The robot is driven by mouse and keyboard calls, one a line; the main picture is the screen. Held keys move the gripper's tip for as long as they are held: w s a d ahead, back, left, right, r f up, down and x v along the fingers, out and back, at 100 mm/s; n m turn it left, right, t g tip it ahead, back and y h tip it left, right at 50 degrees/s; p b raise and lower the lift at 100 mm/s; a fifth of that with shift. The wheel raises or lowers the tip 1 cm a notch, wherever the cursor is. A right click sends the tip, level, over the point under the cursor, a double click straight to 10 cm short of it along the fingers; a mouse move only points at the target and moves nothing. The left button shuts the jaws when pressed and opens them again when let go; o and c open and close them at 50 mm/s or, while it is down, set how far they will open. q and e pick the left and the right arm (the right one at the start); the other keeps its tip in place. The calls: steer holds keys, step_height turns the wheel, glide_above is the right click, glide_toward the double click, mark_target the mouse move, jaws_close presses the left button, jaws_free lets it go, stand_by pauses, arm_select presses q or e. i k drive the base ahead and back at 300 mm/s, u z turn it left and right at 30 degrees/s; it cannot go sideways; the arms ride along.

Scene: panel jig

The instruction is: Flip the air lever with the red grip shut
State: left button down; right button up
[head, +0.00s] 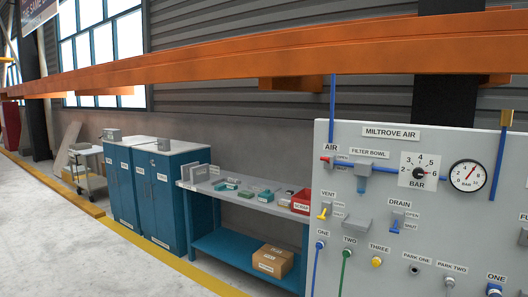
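The air lever's red grip (325,159) shows small at the upper left of the grey panel (460,140), just below the AIR label (331,148). The grip points to the left, roughly in line with the blue pipe that runs to the right. The small labels beside it are too small to read. Neither of my grippers is in the head view.
The panel also bears a yellow vent lever (323,212), a blue drain lever (395,225), a filter bowl (362,176) and a round gauge (467,175). A workbench (240,200) and blue cabinets (160,195) stand left. An orange beam (250,62) crosses above.

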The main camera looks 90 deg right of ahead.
mark_target(328, 160)
steer(key=u, duration=1.2)
steer(key=i, duration=0.15)
steer(key=z, duration=2.8)
steer(key=i, duration=0.25)
steer(key=z, duration=2.15)
steer(key=k, duration=0.65)
steer(key=z, duration=0.4)
steer(key=i, duration=1.65)
steer(key=u, duration=0.35)
